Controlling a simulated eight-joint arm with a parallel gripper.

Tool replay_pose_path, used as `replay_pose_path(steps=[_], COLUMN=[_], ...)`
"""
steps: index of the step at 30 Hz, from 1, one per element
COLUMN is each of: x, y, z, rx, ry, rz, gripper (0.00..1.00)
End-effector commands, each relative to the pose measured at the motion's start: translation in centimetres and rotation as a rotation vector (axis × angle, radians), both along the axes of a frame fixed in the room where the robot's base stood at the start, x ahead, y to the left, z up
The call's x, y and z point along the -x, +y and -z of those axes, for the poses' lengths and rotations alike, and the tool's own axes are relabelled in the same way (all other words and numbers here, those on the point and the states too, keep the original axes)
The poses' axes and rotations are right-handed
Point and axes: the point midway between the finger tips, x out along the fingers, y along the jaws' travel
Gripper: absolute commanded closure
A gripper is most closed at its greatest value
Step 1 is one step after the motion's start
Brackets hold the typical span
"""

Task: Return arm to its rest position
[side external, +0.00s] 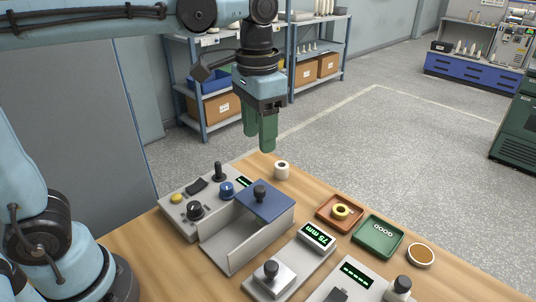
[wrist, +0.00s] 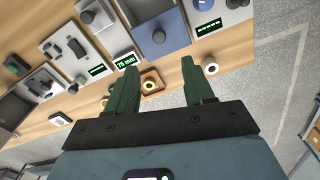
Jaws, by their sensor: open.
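My gripper (side external: 259,142) hangs above the back edge of the wooden table, green fingers pointing down. It is empty and clear of the table things. In the wrist view my gripper (wrist: 158,62) shows its two green fingers spread apart with nothing between the tips. The orange tray also shows in the wrist view (wrist: 159,76), beyond the fingers. A green tray (side external: 396,251) with several small white rings stands beside it.
A white spool (side external: 282,170) stands near the table's back edge. A control box (side external: 190,212) with knobs, a blue-topped unit (side external: 265,203) and a unit with a "75 mm" display (side external: 317,235) fill the table. A round brown dish (side external: 420,255) sits at the right. Shelves stand farther back.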

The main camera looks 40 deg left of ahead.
Motion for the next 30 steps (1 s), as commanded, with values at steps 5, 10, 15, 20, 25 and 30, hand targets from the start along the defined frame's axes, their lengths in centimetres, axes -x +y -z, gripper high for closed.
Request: replay_pose_path(steps=[5, 10, 15, 20, 25, 30], x=[0.1, 0.8, 2.4, 3.9, 5.1, 5.5], y=[0.1, 1.2, 3.4, 5.3, 6.7, 7.4], z=[0.1, 0.8, 2.7, 4.9, 6.8, 7.8], rx=[0.001, 0.016, 0.043, 0.064, 0.075, 0.080], ry=[-0.004, -0.078, -0.240, -0.403, -0.539, -0.607], rz=[-0.002, -0.035, -0.106, -0.174, -0.226, -0.250], gripper=[0.48, 0.48, 0.48, 0.48, 0.48, 0.48])
